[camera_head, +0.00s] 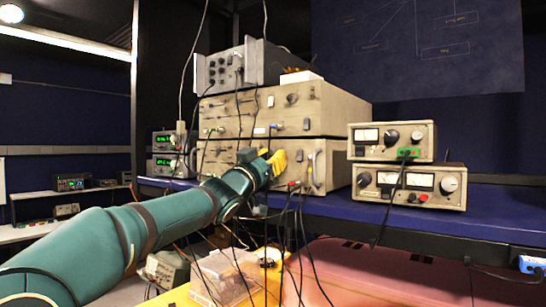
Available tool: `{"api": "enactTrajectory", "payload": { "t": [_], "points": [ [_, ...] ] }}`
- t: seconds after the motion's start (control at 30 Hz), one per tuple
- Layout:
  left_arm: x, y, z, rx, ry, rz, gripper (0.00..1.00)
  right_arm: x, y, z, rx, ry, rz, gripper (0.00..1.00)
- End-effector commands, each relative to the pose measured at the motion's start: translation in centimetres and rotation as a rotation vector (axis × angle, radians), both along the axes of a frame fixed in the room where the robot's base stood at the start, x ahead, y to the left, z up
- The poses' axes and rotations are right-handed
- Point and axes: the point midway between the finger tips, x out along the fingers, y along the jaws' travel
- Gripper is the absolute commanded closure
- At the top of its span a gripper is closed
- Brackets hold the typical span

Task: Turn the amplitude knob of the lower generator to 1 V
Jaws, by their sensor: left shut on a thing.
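Two wide beige instruments are stacked on the blue bench in the middle. The lower generator (342,175) is the bottom one, and my left arm covers part of its front panel. My left gripper (278,161), with yellow fingers, is at the right part of that front panel. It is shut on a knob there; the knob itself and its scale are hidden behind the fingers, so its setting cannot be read. A grey handle (316,168) stands just right of the fingers. My right gripper is not in view.
The upper beige unit (345,108) and a grey instrument (232,70) sit above. Two metered instruments (392,141) (410,185) are stacked at right. Black cables (300,225) hang in front of the bench. A clear box (225,278) lies below, near my arm.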

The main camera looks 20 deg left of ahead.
Motion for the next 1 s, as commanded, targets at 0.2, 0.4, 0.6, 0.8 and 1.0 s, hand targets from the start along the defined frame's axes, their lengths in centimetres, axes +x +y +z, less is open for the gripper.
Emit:
{"api": "enactTrajectory", "payload": {
  "t": [0.2, 0.4, 0.6, 0.8, 1.0],
  "points": [
    [-0.05, 0.20, 0.30, 0.183, -0.074, 0.001, 1.00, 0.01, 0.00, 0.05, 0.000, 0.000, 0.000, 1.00],
    [-0.06, 0.20, 0.38, 0.340, -0.131, 0.001, 1.00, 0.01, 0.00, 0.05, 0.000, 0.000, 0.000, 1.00],
    [-0.07, 0.19, 0.42, 0.462, -0.176, 0.000, 1.00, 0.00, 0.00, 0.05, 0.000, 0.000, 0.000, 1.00],
    [-0.08, 0.17, 0.43, 0.541, -0.204, 0.001, 1.00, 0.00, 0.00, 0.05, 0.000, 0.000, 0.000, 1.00],
    [-0.09, 0.16, 0.45, 0.576, -0.218, 0.000, 1.00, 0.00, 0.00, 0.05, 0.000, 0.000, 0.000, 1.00]
  ]
}}
